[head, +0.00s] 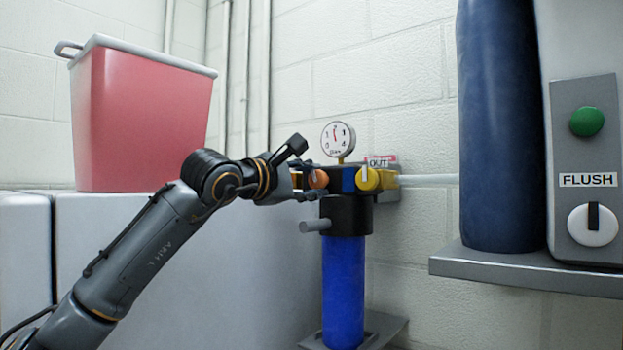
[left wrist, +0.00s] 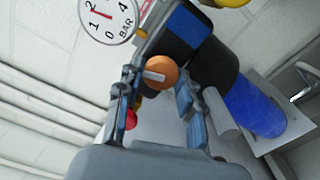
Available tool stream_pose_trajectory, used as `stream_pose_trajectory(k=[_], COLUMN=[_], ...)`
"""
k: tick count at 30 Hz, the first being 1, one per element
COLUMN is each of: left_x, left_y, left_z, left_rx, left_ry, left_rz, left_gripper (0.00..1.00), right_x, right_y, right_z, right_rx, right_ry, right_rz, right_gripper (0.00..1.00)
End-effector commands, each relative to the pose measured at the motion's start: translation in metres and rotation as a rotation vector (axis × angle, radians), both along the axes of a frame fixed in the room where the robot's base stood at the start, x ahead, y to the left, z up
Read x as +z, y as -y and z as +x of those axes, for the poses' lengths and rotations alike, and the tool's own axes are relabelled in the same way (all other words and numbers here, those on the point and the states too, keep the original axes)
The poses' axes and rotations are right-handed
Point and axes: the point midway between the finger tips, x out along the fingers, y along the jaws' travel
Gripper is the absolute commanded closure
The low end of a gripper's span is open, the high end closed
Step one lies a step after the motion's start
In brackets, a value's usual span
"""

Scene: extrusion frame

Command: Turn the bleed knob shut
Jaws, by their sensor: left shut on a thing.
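An orange knob (head: 318,178) with a pale pointer sits on the left part of the valve block, above a blue filter cylinder (head: 343,290). It also shows in the left wrist view (left wrist: 163,72), its pointer directed to the left of that picture. My left gripper (head: 305,181) reaches it from the left, with one finger on each side, shut on it; the fingers hide part of the block. No label marking a bleed knob is readable. My right gripper is not in view.
A pressure gauge (head: 338,139) rises just above the block. A grey stub (head: 315,226) sticks out below my gripper. A red part (left wrist: 130,119) shows behind the fingers. A red bin (head: 140,120) stands left; a blue tank (head: 500,130) and FLUSH panel (head: 588,150) stand right.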

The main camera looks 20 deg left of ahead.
Motion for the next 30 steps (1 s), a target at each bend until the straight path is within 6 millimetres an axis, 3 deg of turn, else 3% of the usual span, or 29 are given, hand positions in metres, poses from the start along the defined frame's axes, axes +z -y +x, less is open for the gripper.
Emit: stream_pose_trajectory(k=[13, 30], left_x=[0.0008, -0.0004], left_y=[0.0006, 0.0010], left_z=[-0.0003, -0.0001], left_rx=[-0.001, -0.001], left_ry=[0.091, 0.110], left_rz=[0.253, 0.308], left_gripper=[0.95, 0.95], right_x=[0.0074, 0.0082], right_y=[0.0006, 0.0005], right_z=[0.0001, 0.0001], right_rx=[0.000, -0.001], right_ry=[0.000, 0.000], right_rz=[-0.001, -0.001], right_gripper=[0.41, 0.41])
